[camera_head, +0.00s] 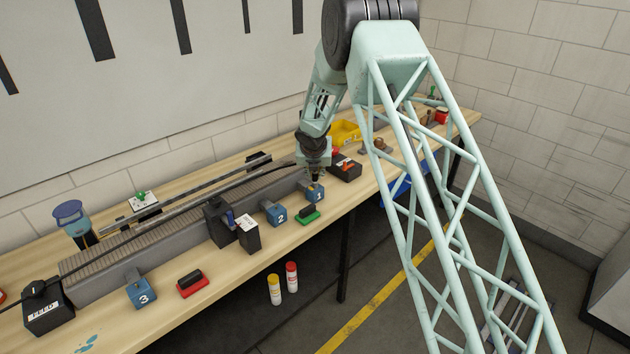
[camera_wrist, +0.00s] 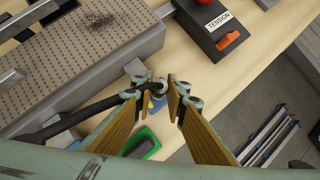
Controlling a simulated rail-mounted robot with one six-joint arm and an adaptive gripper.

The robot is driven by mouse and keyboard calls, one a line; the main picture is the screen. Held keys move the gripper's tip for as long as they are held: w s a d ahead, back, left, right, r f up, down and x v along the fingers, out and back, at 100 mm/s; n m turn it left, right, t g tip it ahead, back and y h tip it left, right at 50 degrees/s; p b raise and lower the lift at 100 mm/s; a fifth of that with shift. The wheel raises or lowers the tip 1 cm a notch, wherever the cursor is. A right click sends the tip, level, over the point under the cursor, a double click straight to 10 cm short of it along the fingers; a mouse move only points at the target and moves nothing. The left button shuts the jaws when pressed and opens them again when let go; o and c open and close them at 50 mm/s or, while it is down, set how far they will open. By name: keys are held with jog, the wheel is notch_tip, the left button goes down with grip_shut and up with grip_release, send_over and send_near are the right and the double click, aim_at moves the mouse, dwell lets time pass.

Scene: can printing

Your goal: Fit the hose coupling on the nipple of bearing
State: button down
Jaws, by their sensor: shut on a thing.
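Three blue bearings numbered 1 (camera_head: 314,193), 2 (camera_head: 274,213) and 3 (camera_head: 140,292) sit along the conveyor's (camera_head: 165,228) front side. My gripper (camera_head: 315,177) points down just above bearing 1. The hose runs off to the left. A bit of blue bearing (camera_wrist: 151,104) shows below the coupling. The nipple is hidden, so I cannot tell whether the coupling touches it.
A dark TENSION box (camera_wrist: 208,24) with an orange switch stands right of bearing 1. A green-based block (camera_head: 307,216) and a red-based block (camera_head: 192,285) lie near the table's front edge. A black box (camera_head: 248,233) stands left of bearing 2. A yellow bin (camera_head: 346,131) is behind.

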jog(key=shift+r, duration=0.2)
jog(key=shift+r+p, duration=0.55)
jog(key=shift+r, duration=1.1)
jog(key=s+d+r+b, duration=0.1)
jog(key=s+d+b, duration=0.1)
jog(key=s+b, duration=0.6)
jog(key=s, duration=0.7)
jog(key=shift+s+d+r, duration=0.2)
jog(key=shift+s, duration=0.15)
jog(key=shift+r, duration=0.25)
notch_tip(320, 180, up, 7)
jog(key=p, duration=0.7)
dwell(0.9)
dwell(0.5)
